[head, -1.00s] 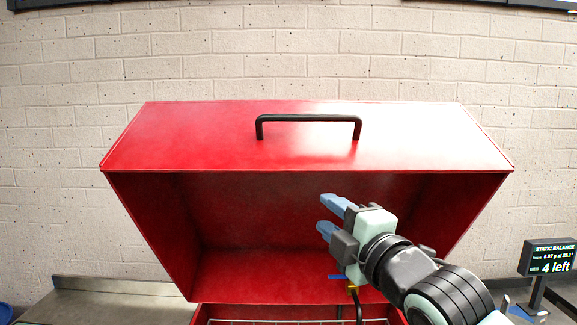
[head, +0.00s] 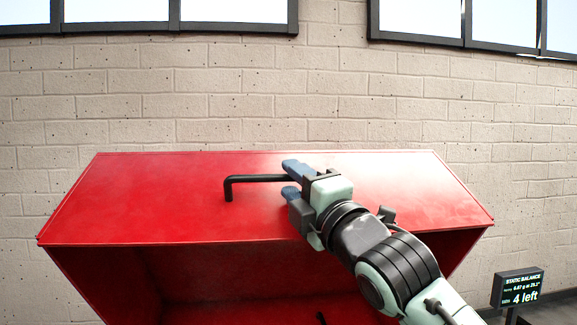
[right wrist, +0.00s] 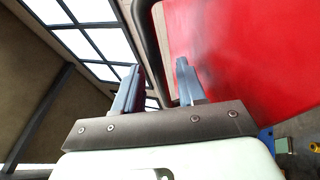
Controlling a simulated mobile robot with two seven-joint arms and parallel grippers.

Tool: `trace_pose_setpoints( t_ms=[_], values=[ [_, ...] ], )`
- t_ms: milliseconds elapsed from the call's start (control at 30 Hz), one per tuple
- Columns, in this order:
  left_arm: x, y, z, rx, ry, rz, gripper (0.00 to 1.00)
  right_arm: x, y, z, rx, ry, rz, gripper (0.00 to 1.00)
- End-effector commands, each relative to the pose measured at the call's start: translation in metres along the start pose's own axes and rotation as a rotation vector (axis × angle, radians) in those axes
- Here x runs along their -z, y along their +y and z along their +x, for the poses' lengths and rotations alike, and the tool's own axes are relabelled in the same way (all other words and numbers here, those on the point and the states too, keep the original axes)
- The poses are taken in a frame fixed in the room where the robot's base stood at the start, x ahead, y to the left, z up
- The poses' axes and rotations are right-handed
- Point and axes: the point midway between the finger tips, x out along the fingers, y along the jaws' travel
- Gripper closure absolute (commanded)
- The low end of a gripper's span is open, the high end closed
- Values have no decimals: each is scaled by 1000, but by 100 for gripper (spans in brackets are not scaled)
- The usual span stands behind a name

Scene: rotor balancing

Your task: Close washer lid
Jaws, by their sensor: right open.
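The red washer lid (head: 130,205) stands raised and open, its outer panel and black bar handle (head: 245,178) facing me. In the head view my right gripper (head: 288,178) is open at the handle's right part and hides its right end. In the right wrist view the two blue fingers (right wrist: 158,80) are apart. The dark handle bar (right wrist: 150,45) runs into the gap between them, with the red lid (right wrist: 240,50) on the right. I cannot tell whether the fingers touch the bar. My left gripper is not in view.
A small display (head: 518,288) reading "STATIC BALANCE" and "4 left" stands at the lower right. A pale brick wall (head: 330,110) with windows is behind the lid. The lid's hollow underside (head: 230,285) is dark and open below.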

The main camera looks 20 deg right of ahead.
Motion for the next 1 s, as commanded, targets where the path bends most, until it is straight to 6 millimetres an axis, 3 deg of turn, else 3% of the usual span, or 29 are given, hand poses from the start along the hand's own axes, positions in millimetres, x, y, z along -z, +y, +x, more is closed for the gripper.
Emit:
trace_pose_setpoints(
  t_ms=[200, 500, 533, 633, 667, 867, 1000],
  values=[
    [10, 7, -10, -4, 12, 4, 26, 0, 1, 21, -1, 0, 0, 60],
    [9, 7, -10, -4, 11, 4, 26, 0, -1, 22, 1, 0, 1, 60],
    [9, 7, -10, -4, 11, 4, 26, 0, -1, 22, 1, 0, 1, 63],
    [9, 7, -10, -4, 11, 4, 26, 0, -1, 22, 1, 0, 0, 96],
    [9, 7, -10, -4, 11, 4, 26, 0, -1, 22, 1, 0, 0, 100],
    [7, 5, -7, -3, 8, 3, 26, 1, -3, 21, 3, 0, 1, 100],
    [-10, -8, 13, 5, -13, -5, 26, 8, -18, 6, 14, 3, 1, 100]
  ],
)
